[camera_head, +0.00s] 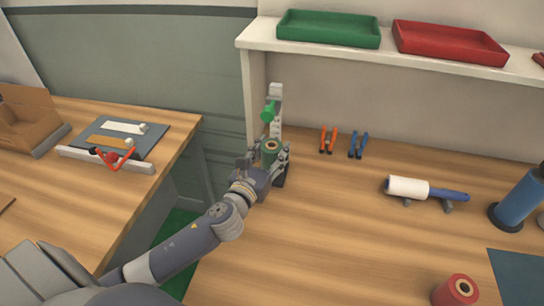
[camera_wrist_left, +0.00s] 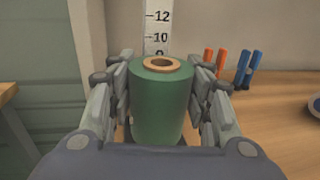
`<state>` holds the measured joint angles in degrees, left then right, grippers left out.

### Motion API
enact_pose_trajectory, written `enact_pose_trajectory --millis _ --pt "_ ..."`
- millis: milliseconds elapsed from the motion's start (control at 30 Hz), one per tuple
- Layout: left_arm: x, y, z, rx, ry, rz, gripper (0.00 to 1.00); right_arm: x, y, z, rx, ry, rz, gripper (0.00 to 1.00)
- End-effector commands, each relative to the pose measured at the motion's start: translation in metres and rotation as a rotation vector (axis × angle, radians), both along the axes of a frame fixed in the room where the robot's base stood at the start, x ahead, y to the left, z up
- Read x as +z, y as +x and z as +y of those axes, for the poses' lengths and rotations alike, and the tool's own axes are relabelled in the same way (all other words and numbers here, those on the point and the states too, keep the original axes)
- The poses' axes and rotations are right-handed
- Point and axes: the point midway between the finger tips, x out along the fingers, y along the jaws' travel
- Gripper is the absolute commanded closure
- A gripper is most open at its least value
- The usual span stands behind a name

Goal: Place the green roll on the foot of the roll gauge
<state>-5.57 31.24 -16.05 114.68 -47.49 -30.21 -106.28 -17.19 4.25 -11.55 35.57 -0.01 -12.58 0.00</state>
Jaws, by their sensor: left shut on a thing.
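My left gripper (camera_head: 266,164) is shut on the green roll (camera_head: 269,148) at the left end of the workbench. In the left wrist view the green roll (camera_wrist_left: 160,100) stands upright between the two fingers (camera_wrist_left: 160,95), its tan core facing up. The roll gauge (camera_head: 276,108) is an upright pale scale with a green slider, just behind the roll. Its numbered scale also shows in the left wrist view (camera_wrist_left: 158,30). The gauge's foot is mostly hidden by the roll and gripper, so I cannot tell whether the roll touches it. My right gripper is not in view.
A lint roller (camera_head: 425,188), a blue roll (camera_head: 520,198) and a red roll (camera_head: 456,291) are farther right. A shelf (camera_head: 420,61) with green and red trays is above. The bench middle is clear.

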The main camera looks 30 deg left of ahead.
Motion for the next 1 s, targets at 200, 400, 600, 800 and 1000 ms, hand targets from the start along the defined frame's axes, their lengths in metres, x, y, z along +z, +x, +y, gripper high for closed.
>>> enact_pose_trajectory --millis 200,400,600,800,1000 --pt "-0.018 0.000 0.000 0.000 0.000 -0.002 0.90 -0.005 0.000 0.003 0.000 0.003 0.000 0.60" --pt "-0.019 0.000 -0.001 -0.001 0.001 -0.001 0.90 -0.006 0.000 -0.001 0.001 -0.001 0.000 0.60" --pt "-0.022 0.000 -0.001 -0.001 0.000 0.001 0.34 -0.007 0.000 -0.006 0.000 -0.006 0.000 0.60" --pt "-0.022 -0.001 -0.001 -0.001 0.000 0.001 0.34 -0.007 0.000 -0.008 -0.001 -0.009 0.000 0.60" --pt "-0.016 0.000 -0.001 -0.001 0.000 0.000 0.34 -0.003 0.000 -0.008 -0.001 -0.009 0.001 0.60"
